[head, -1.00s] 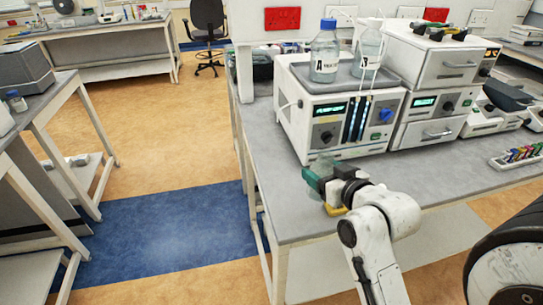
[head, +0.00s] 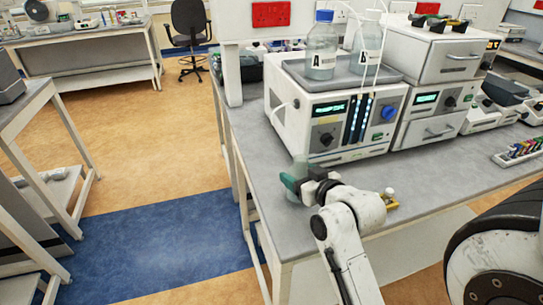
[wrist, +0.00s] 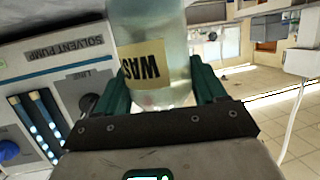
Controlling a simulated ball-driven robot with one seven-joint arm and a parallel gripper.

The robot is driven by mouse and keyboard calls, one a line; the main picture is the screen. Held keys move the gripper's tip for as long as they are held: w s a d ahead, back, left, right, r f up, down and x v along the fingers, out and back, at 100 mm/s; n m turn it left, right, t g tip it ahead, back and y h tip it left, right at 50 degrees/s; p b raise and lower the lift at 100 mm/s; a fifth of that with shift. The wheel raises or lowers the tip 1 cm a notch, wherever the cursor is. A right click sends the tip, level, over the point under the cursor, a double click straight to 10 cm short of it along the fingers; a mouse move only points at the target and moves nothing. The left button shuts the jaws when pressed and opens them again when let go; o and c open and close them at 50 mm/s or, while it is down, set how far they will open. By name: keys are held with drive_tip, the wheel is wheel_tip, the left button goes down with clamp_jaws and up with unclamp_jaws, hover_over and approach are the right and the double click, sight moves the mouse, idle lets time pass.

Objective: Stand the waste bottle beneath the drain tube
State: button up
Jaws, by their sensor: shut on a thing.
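The waste bottle (wrist: 158,60) is clear with a cream label reading "WAS" in the wrist view. My gripper (wrist: 163,92) is shut on it, a green finger on each side. In the head view the bottle (head: 300,168) looks pale and translucent, and my gripper (head: 297,184) holds it near the left edge of the bench, in front of the solvent pump. I cannot tell whether its base touches the bench. A thin white tube (head: 283,106), perhaps the drain tube, curves out from the pump's left side. The bottle appears in front of it, not clearly under it.
The solvent pump (head: 318,140) stands on the grey bench (head: 255,165), with bottles A (head: 321,50) and B (head: 367,48) on top. A small yellow and white item (head: 390,198) shows beside my arm. Coloured-cap vials (head: 520,152) stand at right. The bench front is mostly clear.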

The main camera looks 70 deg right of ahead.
sight(294, 162)
drive_tip(key=w+d, duration=0.2)
drive_tip(key=w, duration=0.1)
drive_tip(key=w+d+p, duration=0.1)
drive_tip(key=w+d, duration=0.4)
drive_tip(key=w, duration=0.1)
drive_tip(key=shift+w+d+p, duration=0.15)
drive_tip(key=shift+p, duration=0.25)
drive_tip(key=x, duration=0.3)
drive_tip(key=shift+r+p, duration=0.1)
drive_tip(key=shift+p, duration=0.25)
drive_tip(key=shift+f, duration=0.4)
drive_tip(key=shift+f, duration=0.1)
drive_tip(key=o, duration=1.2)
drive_tip(key=shift+c, duration=0.2)
drive_tip(key=b+v, duration=0.1)
drive_tip(key=v, duration=1.1)
